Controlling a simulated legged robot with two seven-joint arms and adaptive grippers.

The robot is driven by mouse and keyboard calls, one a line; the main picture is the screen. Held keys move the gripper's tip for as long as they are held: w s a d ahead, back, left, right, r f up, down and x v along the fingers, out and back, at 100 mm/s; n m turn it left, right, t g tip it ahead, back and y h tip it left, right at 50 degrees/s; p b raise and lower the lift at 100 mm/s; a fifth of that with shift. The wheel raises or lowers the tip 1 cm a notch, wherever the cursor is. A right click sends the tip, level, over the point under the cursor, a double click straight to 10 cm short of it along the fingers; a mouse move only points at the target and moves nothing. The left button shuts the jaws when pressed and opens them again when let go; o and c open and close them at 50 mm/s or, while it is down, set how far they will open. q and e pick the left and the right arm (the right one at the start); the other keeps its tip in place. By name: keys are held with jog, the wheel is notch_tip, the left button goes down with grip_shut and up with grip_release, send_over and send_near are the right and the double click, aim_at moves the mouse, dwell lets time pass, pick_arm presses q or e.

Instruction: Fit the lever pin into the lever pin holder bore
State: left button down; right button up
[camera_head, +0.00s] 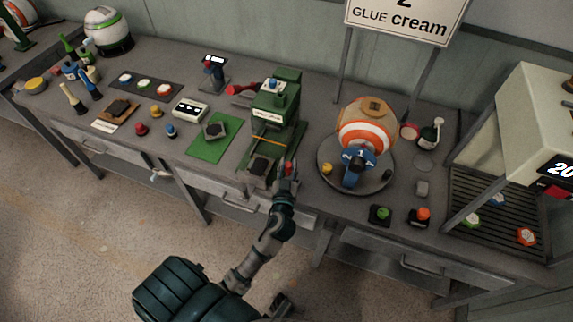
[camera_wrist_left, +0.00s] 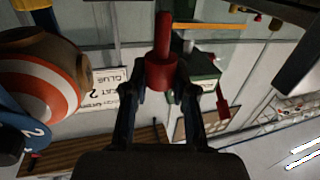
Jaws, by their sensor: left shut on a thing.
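My left gripper (camera_head: 287,172) is at the front edge of the bench, right of the green press (camera_head: 275,115). In the left wrist view its two fingers (camera_wrist_left: 160,85) are shut on the wide collar of the red lever pin (camera_wrist_left: 162,50). The pin's thin shaft sticks out beyond the fingertips. In the head view only a little red of it shows beside the fingers. The press also shows in the left wrist view (camera_wrist_left: 203,70), behind and right of the pin, apart from it. I cannot make out the holder bore. My right gripper is not clearly in view.
A round dark turntable (camera_head: 325,180) with an orange-and-white ball (camera_head: 367,128) stands close right of the gripper. A green mat (camera_head: 207,150) lies left of the press. Green (camera_head: 380,214) and orange (camera_head: 422,215) buttons sit at the front right.

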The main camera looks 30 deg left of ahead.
pick_arm(q)
jog(key=d+b, duration=0.1)
jog(key=d, duration=0.3)
jog(key=shift+r, duration=0.15)
jog(key=shift+d+f+b, duration=0.25)
jog(key=shift+f+b, duration=0.3)
jog(key=shift+b, duration=0.25)
jog(key=shift+a+f, duration=0.1)
jog(key=shift+f, duration=0.15)
jog(key=shift+a+r, duration=0.25)
jog(key=shift+r, duration=0.15)
pick_arm(e)
jog(key=f, duration=0.1)
jog(key=d+f, duration=0.1)
jog(key=shift+s+d+f, duration=0.2)
jog(key=shift+s+f, duration=0.15)
jog(key=shift+f, duration=0.05)
dwell(0.9)
